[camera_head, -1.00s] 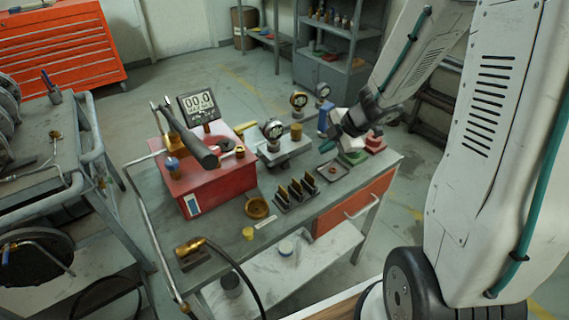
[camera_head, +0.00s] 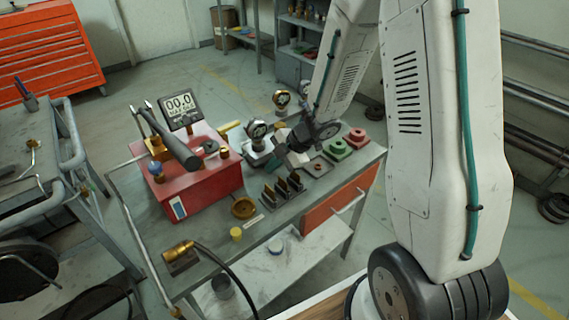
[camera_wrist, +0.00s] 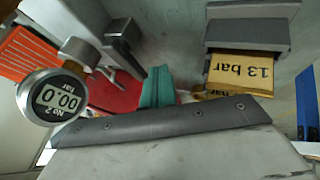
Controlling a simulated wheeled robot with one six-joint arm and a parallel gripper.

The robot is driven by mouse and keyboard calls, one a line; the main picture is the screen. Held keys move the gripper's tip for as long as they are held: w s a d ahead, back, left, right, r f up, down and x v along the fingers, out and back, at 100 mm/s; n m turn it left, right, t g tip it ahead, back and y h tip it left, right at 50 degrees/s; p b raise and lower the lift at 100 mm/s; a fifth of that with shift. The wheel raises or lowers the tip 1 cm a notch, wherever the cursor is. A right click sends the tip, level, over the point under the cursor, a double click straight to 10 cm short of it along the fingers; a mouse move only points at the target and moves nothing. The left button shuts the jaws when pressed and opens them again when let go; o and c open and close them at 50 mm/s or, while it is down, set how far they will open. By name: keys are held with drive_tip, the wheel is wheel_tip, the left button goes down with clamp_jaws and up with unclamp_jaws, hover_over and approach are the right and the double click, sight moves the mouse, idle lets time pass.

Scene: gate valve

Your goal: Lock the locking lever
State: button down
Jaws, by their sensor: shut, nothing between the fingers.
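A red box (camera_head: 205,183) on the bench carries a thick dark lever (camera_head: 172,140), slanting across its top beside a brass fitting. A yellow handle (camera_head: 231,127) sticks out behind the box. I cannot tell which of these is the locking lever. My gripper (camera_head: 281,163) is shut and empty, above the bench to the right of the red box, between the round gauge and the black rack. It does not touch the box or the dark lever.
A black rack with brass plates (camera_head: 283,190) stands close below my gripper; a 13 bar plate (camera_wrist: 240,72) shows in the wrist view. Green (camera_head: 337,149) and red (camera_head: 357,137) blocks stand to the right. A hose fitting (camera_head: 180,254) lies at the front left.

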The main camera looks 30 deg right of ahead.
drive_tip(key=shift+w+a, duration=0.25)
drive_tip(key=shift+w, duration=0.45)
drive_tip(key=shift+w+a+r, duration=0.1)
drive_tip(key=shift+w+a, duration=0.15)
drive_tip(key=shift+w, duration=0.3)
drive_tip(key=shift+s+d, duration=0.15)
drive_tip(key=shift+d, duration=0.5)
drive_tip(key=shift+s+d, duration=0.2)
drive_tip(key=shift+s, duration=0.15)
drive_tip(key=s, duration=0.2)
drive_tip(key=shift+s+d, duration=0.3)
drive_tip(key=s+v, duration=0.1)
drive_tip(key=v, duration=0.9)
drive_tip(key=shift+a, duration=0.2)
